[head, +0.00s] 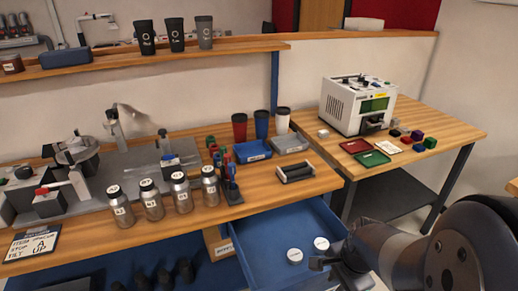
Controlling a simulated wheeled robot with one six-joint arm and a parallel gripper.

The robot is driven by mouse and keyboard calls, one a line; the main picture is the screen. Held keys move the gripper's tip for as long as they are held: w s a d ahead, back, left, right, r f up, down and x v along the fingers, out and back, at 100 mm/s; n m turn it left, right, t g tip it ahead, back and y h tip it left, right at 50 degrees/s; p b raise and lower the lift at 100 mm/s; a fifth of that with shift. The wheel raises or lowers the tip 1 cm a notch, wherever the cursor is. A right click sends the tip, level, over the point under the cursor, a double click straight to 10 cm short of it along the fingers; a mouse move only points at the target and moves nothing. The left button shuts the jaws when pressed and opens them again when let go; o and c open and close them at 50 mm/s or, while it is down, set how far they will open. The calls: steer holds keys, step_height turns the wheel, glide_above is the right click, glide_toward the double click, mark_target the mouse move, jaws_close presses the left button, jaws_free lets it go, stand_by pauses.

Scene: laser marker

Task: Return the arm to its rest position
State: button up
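My arm reaches in from the bottom right corner. My gripper (322,263) is a dark shape at its end, pointing left over the right side of the open blue drawer (262,250). Two round white-topped items (294,256) stand in the drawer just left of and behind the gripper. I see nothing clearly held. The fingers are too small and dark to tell whether they are apart, or whether they touch anything.
A white laser machine (357,104) stands on the right table (450,127), with small coloured blocks in front. The open drawer juts out below the bench.

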steer(key=f, duration=0.2)
steer(key=f+b, duration=0.1)
steer(key=f, duration=0.1)
steer(key=w+f, duration=0.1)
steer(key=shift+a+f, duration=0.2)
steer(key=shift+f, duration=0.2)
steer(key=shift+w, duration=0.25)
